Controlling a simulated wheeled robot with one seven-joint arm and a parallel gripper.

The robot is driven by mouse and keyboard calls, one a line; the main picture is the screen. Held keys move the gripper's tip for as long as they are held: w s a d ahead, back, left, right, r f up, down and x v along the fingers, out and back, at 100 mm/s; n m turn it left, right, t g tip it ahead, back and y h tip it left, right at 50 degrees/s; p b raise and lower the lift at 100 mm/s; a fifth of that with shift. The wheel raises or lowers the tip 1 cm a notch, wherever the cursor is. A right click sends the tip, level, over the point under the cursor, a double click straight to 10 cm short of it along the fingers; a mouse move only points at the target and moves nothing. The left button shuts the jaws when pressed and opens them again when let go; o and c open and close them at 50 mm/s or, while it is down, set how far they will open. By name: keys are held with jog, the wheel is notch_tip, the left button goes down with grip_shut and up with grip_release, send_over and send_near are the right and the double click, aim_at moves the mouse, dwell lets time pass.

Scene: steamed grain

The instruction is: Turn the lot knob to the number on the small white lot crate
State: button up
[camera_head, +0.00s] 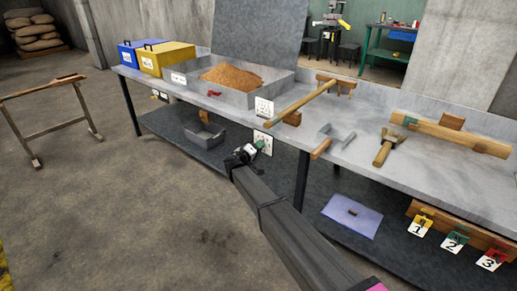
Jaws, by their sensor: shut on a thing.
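My gripper (258,147) is in front of a white dial plate (267,136) with dark marks, below the bench's front edge. It is shut on the lot knob at this plate; the fingers largely hide the knob. A small green part shows at the fingertips, and I cannot tell whether it belongs to the knob. The knob's setting is not readable. A small white box-like piece (178,78) with dark marks, possibly the lot crate, is by the left end of the grain tray; its number is too small to read.
The bench (350,151) carries a blue box (128,58), a yellow box (178,53), a grey tray (285,87) of brown grain, and wooden tools. A grey bin (205,138) is on the lower shelf. Numbered clips (422,222) hang at right.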

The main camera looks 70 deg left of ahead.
jog(key=shift+n, duration=1.2)
jog(key=o, duration=0.9)
jog(key=shift+s, duration=0.1)
jog(key=v, duration=1)
jog(key=shift+s+d, duration=0.25)
jog(key=shift+d, duration=0.05)
jog(key=shift+s, duration=0.1)
